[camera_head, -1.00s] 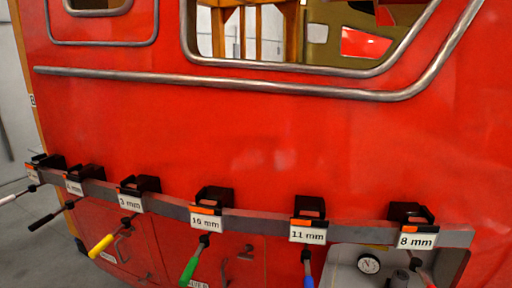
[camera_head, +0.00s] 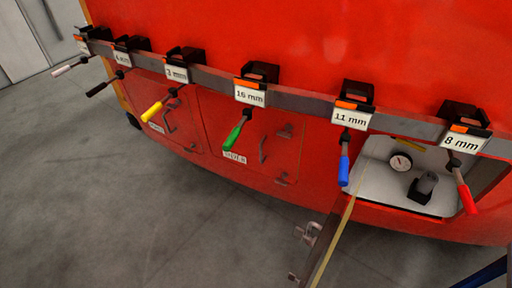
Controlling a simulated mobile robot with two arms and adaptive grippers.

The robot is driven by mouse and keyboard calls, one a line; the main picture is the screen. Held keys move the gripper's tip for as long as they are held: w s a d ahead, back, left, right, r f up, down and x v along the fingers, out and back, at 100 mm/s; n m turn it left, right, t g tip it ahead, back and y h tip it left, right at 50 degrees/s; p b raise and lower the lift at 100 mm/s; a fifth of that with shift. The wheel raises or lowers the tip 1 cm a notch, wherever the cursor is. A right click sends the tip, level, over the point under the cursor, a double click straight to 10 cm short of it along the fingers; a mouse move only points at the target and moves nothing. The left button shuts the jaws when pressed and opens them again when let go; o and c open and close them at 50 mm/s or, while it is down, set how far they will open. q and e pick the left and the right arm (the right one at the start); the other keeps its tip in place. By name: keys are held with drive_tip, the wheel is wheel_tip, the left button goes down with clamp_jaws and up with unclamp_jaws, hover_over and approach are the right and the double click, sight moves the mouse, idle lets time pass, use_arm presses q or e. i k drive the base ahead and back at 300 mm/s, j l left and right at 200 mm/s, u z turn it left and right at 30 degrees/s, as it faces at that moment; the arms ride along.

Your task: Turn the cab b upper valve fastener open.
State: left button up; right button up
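A red hatch panel (camera_head: 213,118) is set low in the red train nosecone, below the tool rail. It has a small grey handle (camera_head: 262,150) and a white label (camera_head: 234,157) that is too blurred to read surely. A small dark fastener (camera_head: 285,131) sits at its upper right, and another fastener (camera_head: 282,178) at its lower right. The upper one may be the valve fastener; its turn position is too small to tell. Neither of my grippers shows in the head view.
A grey rail (camera_head: 300,102) crosses the nose and holds hanging tools, including a green-handled one (camera_head: 236,133) in front of the hatch. A grey gauge recess (camera_head: 375,190) lies right. Grey floor (camera_head: 200,235) is open.

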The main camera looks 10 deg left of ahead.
sight(284, 134)
drive_tip(key=i+j, duration=0.1)
drive_tip(key=j, duration=0.45)
drive_tip(key=j+u, duration=0.15)
drive_tip(key=j, duration=0.45)
drive_tip(key=i+j, duration=0.15)
drive_tip(key=j, duration=0.4)
